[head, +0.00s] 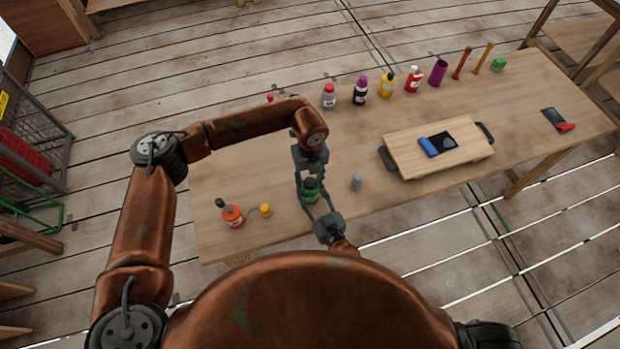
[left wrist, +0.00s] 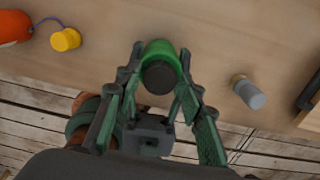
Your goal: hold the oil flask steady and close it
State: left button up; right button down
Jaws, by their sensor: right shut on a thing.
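The green flask (head: 311,193), which I take to be the oil flask, stands upright near the table's front edge. The left wrist view shows its green body (left wrist: 160,48) and dark round top (left wrist: 159,77) from above. I cannot tell whether that dark top is a cap or a bare neck. My right gripper (head: 314,200) is shut on the flask from the front side. My left gripper (head: 311,172) is above the flask, its fingers spread and empty. A small grey stopper-like piece (head: 356,181) is on the table to the right; it also shows in the left wrist view (left wrist: 250,94).
An orange bottle (head: 232,215) with a tethered yellow cap (head: 265,210) is left of the flask. A wooden board (head: 437,158) with handles carries a dark device at right.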

pick_arm(q)
grip_shut()
jog(key=m, duration=2.5)
jog(key=shift+m, duration=0.4)
jog(key=shift+o, duration=1.5)
grip_release()
